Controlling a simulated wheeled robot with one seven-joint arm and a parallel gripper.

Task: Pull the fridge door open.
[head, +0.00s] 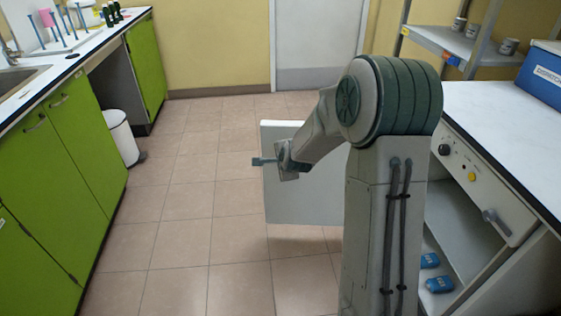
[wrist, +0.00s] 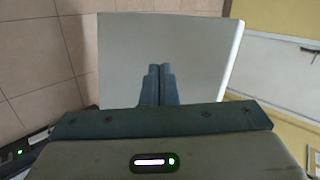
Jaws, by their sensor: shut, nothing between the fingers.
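The fridge door (head: 305,200) is a pale panel standing swung out over the floor, partly hidden behind my arm. In the wrist view, the door (wrist: 200,50) is a grey face beyond my fingers. The fridge (head: 455,225) under the right counter has its front open, showing its shelf and inside. My gripper (head: 258,161) is at the door's left edge in the head view, pointing left. In the wrist view, my gripper (wrist: 160,70) has its two fingers together with nothing between them. I cannot tell whether it touches the door.
Blue cans (head: 438,283) lie low inside the fridge. A control panel with knobs (head: 480,190) sits above it, under the white countertop (head: 500,120). Green cabinets (head: 60,170) and a white bin (head: 121,137) line the left. The tiled floor (head: 180,215) between is clear.

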